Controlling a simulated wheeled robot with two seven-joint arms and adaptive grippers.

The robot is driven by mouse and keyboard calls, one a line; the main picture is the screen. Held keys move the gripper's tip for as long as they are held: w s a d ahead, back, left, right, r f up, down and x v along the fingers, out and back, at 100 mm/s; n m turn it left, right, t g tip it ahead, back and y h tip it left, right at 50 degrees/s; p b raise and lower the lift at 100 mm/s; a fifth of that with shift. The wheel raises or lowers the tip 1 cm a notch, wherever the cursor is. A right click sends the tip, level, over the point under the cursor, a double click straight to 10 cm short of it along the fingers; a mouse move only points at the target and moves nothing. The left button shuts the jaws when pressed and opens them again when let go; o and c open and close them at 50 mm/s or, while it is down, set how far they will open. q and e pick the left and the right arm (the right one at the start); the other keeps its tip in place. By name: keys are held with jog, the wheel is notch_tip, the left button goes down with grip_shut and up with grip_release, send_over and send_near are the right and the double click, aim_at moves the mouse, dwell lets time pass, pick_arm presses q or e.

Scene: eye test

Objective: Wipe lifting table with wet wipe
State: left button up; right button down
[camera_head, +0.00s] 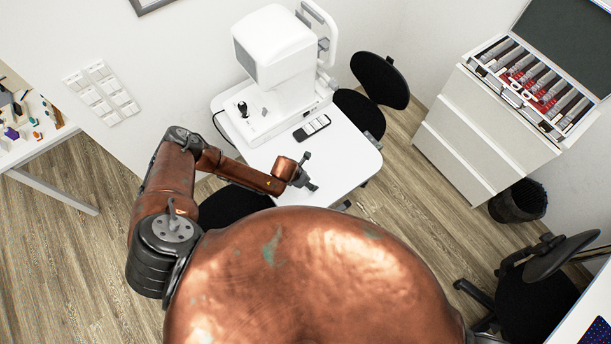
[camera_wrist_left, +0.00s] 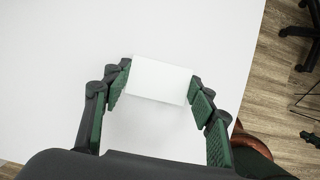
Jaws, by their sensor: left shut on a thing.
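The lifting table (camera_head: 345,160) has a white top and stands against the wall in the head view. Its white surface (camera_wrist_left: 60,60) fills most of the left wrist view. My left gripper (camera_head: 308,173) is over the table's front part. In the left wrist view the left gripper (camera_wrist_left: 160,88) is shut on a white wet wipe (camera_wrist_left: 162,78), held between its green-padded fingers. The wipe is over the table top; I cannot tell whether it touches it. In the head view the wipe cannot be made out. My right gripper is not in view.
A white eye-test device (camera_head: 275,50) stands on the table's back part, with a dark remote (camera_head: 312,127) beside it. Black chairs (camera_head: 380,80) stand behind and in front of the table. A drawer cabinet (camera_head: 480,135) with an open lens case (camera_head: 535,85) and a black bin (camera_head: 518,202) are at right.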

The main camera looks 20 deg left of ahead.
aim_at(318, 191)
pick_arm(q)
jog(key=shift+s+d+f+p, duration=0.1)
jog(key=shift+s+d+p, duration=0.3)
jog(key=shift+s+d, duration=0.5)
jog(key=shift+s+d+f+p, duration=0.1)
jog(key=shift+s+d+p, duration=0.45)
jog(key=shift+d, duration=0.55)
jog(key=shift+s+r, duration=0.1)
jog(key=shift+s, duration=0.05)
jog(key=shift+w+a+r, duration=0.1)
jog(key=shift+w+a, duration=1.1)
jog(key=shift+a, duration=0.3)
jog(key=shift+w+a, duration=0.7)
jog(key=shift+a, duration=0.25)
jog(key=shift+w+a, duration=0.7)
jog(key=shift+a, duration=0.25)
jog(key=shift+w+a, duration=0.7)
jog(key=shift+a, duration=0.25)
notch_tip(318, 191, up, 6)
jog(key=p, duration=0.5)
jog(key=shift+p, duration=0.3)
